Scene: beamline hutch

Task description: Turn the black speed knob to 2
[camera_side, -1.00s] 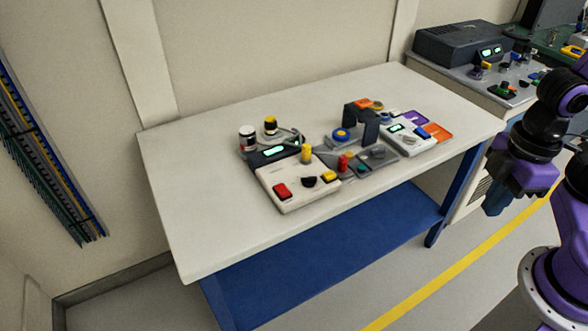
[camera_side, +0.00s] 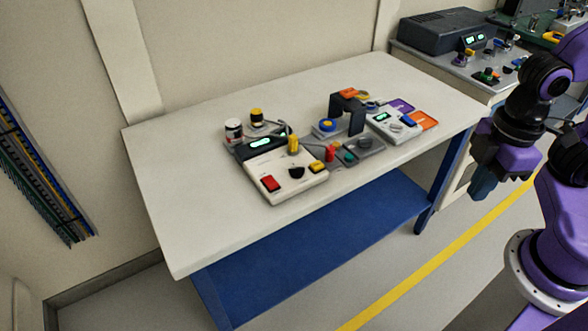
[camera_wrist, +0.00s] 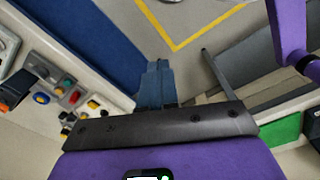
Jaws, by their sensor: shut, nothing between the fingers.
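A green-lit display (camera_side: 261,142) is at the back of the box. My gripper (camera_side: 482,188) is off the table's right end, well apart from the knob, and points down. Its blue-grey fingers also show in the wrist view (camera_wrist: 156,84), shut and empty.
The table's front left (camera_side: 185,225) is clear.

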